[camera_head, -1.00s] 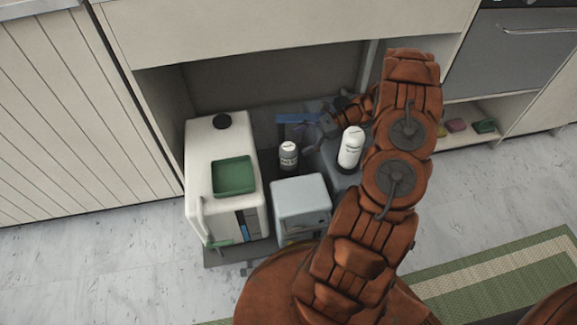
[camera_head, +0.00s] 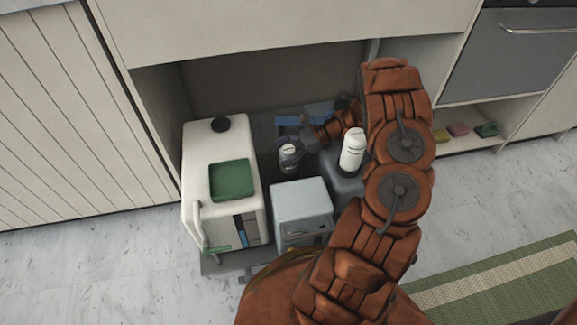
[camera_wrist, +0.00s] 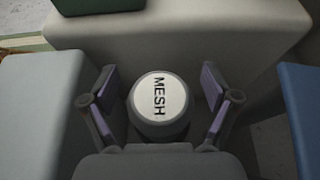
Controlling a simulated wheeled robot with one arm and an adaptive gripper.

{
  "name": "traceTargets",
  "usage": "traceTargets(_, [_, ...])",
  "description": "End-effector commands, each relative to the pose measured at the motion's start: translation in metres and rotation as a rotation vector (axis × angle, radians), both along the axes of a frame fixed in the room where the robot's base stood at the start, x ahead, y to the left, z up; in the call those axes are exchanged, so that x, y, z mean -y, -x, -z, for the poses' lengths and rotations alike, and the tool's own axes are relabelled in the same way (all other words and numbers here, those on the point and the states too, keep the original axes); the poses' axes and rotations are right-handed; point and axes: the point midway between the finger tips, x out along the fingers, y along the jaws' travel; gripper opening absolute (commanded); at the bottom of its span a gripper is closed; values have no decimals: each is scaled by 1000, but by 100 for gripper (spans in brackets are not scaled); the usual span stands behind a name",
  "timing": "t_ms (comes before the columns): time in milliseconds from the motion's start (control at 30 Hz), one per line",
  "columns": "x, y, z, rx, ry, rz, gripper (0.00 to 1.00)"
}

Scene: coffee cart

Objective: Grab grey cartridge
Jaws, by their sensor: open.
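The grey cartridge (camera_head: 288,157) stands upright on the cart between the white machine and my arm, partly hidden by my gripper in the head view. In the wrist view its round white top (camera_wrist: 160,98), marked MESH, faces the camera. My gripper (camera_wrist: 163,92) is open, with one purple-padded finger on each side of the cartridge. Gaps show between the fingers and the cartridge. In the head view my gripper (camera_head: 298,139) is right at the cartridge.
The white machine (camera_head: 218,150) with a green tray (camera_head: 232,181) stands left of the cartridge. A pale grey box (camera_head: 300,202) is in front of it. A white bottle (camera_head: 352,149) stands to its right. A blue item (camera_wrist: 303,105) is at the wrist view's right edge.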

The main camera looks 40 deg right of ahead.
Motion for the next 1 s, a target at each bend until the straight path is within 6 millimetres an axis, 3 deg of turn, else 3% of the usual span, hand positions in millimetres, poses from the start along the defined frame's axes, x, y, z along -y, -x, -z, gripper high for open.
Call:
traceTargets(367, [-5,-2,3,-1,1,1,86])
traceTargets(1000, [-5,-2,2,-1,1,1,20])
